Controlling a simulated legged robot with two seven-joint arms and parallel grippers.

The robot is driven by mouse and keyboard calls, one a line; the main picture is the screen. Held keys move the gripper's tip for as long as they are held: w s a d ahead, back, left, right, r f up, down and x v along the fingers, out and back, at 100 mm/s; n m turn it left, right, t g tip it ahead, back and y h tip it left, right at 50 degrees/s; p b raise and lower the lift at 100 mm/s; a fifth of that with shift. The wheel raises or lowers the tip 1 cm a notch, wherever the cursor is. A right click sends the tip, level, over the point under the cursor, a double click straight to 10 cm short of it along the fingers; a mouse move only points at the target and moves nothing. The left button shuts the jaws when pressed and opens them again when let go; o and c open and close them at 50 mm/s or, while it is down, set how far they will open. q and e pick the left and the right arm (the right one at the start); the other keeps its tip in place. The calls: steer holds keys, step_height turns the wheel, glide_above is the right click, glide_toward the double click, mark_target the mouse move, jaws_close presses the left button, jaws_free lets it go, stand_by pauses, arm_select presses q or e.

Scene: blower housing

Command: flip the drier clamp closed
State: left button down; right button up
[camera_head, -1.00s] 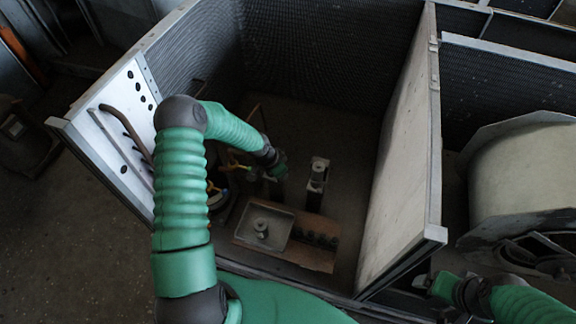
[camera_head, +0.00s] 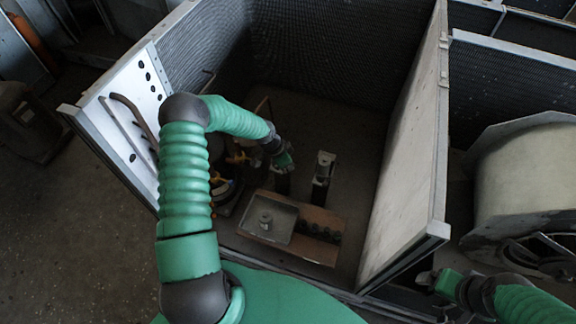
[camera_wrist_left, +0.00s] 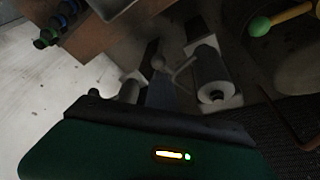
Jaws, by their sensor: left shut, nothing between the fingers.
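My left gripper (camera_head: 286,163) is inside the open blower housing, shut and empty, above the left one of two upright posts. The right post (camera_head: 323,168) has a pale top and stands just right of the gripper, apart from it. The wrist view shows a grey cylinder with a pale ringed end (camera_wrist_left: 212,88) and a thin light lever-like piece (camera_wrist_left: 178,68) beside it. I take these for the drier and its clamp, but their dark, small shapes leave the clamp's position unclear. My right gripper (camera_head: 426,281) is outside the housing at lower right; its fingers are unclear.
A metal tray (camera_head: 281,232) and a brown board (camera_head: 322,252) with dark round fittings lie in front of the posts. A tall pale panel (camera_head: 410,150) bounds the right side. Yellow-handled valves (camera_head: 238,157) and pipes are close left. A large drum (camera_head: 525,175) stands farther right.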

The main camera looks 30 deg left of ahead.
arm_select(q)
steer(key=shift+w+a+r, duration=0.3)
steer(key=shift+w+a, duration=0.1)
steer(key=shift+a+r, duration=0.1)
steer(key=shift+r, duration=0.1)
steer(key=s+p+v, duration=0.1)
steer(key=p+v, duration=0.2)
steer(key=v, duration=1.2)
steer(key=shift+d+r, duration=0.25)
steer(key=shift+r, duration=0.05)
steer(key=shift+s, duration=0.15)
